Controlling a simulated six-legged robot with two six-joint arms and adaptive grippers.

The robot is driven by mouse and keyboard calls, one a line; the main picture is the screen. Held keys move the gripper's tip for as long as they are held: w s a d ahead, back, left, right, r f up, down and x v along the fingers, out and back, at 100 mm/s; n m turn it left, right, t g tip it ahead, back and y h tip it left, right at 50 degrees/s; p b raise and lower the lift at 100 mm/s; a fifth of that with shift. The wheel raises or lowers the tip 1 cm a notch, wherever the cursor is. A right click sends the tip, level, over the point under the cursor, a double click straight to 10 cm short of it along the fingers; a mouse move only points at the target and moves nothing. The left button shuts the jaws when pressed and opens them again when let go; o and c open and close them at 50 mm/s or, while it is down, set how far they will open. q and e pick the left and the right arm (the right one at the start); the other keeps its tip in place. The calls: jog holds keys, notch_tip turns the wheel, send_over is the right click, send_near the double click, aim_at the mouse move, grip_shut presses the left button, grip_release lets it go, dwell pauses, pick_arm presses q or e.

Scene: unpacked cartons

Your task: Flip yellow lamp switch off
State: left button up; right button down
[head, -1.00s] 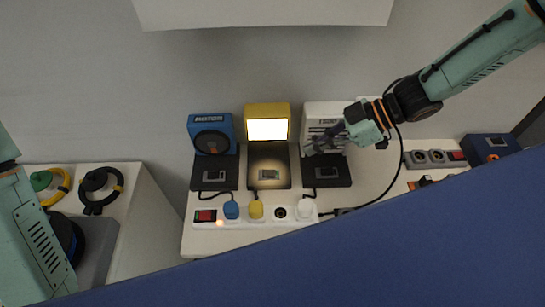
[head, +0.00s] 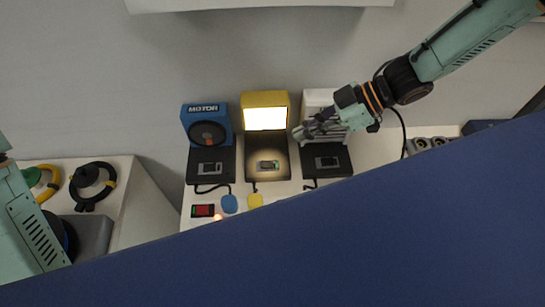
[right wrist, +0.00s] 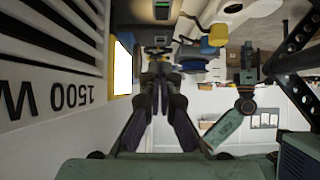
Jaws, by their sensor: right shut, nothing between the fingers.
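The yellow lamp (head: 265,98) stands between a blue motor box and a white unit, and its panel glows bright. Its dark base holds a small switch (head: 268,166), lit by the lamp. My right gripper (head: 302,135) is shut and empty, in front of the white unit and just right of the lamp.
The blue motor box (head: 207,126) is left of the lamp; the white unit (head: 318,98) is behind my right gripper. A power strip (head: 203,211) with blue and yellow plugs lies in front, partly covered by a large blue surface (head: 330,250). Coiled cables (head: 95,185) lie at left.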

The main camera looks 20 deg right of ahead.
jog(key=a+f+b, duration=0.1)
jog(key=f, duration=0.1)
jog(key=b, duration=0.5)
send_over(273, 164)
jog(key=f, duration=0.3)
jog(key=shift+d+f, duration=0.2)
jog(key=shift+d, duration=0.15)
jog(key=shift+a+f, duration=0.25)
jog(key=shift+f, duration=0.8)
jog(key=shift+a+f+b, duration=0.15)
jog(key=shift+f+b, duration=0.25)
jog(key=shift+f, duration=0.25)
jog(key=shift+w+f, duration=0.15)
jog(key=shift+f, duration=0.05)
jog(key=shift+r, duration=0.1)
